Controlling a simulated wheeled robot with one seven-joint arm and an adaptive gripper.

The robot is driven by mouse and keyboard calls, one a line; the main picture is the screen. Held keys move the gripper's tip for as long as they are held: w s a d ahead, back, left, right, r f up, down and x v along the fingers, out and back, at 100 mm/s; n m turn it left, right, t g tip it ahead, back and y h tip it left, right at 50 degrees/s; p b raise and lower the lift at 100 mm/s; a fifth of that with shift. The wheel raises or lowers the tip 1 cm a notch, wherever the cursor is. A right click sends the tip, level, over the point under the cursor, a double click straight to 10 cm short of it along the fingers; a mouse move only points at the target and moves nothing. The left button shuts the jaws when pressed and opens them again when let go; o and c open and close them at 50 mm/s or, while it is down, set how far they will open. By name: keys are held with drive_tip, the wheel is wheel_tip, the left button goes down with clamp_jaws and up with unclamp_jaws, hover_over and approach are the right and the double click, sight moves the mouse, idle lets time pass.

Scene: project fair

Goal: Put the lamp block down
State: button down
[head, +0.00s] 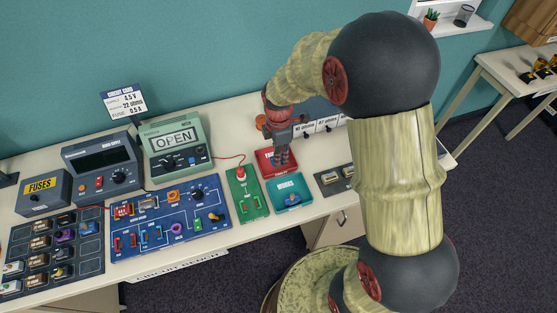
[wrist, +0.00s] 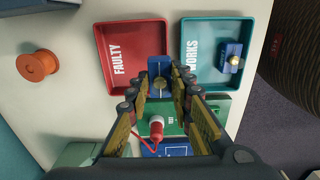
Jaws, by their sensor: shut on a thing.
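My gripper (wrist: 162,88) is shut on a small blue block (wrist: 159,66) with a dull round lamp-like top, held between the fingertips. In the wrist view the block overlaps the lower right part of the red FAULTY tray (wrist: 113,83), near the teal WORKS tray (wrist: 203,28); its height above them is unclear. In the head view my gripper (head: 279,152) points down at the red tray (head: 264,158), and the held block is hard to make out.
A green test board (head: 246,205) with a red plug (wrist: 156,128) and lead is beside the trays. A blue circuit board (head: 150,240), a meter reading OPEN (head: 174,145) and a grey supply box (head: 103,168) stand left. An orange spool-shaped thing (wrist: 38,66) is near the red tray.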

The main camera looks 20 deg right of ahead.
drive_tip(key=shift+w+d+f, duration=0.2)
drive_tip(key=shift+w+f, duration=0.4)
drive_tip(key=shift+f, duration=0.15)
drive_tip(key=shift+w+f+b, duration=0.15)
drive_tip(key=shift+f+b, duration=0.3)
drive_tip(key=shift+f, duration=1.2)
drive_tip(key=shift+f, duration=0.55)
drive_tip(key=shift+b, duration=0.3)
drive_tip(key=c, duration=1.6)
unclamp_jaws()
drive_tip(key=shift+r, duration=0.1)
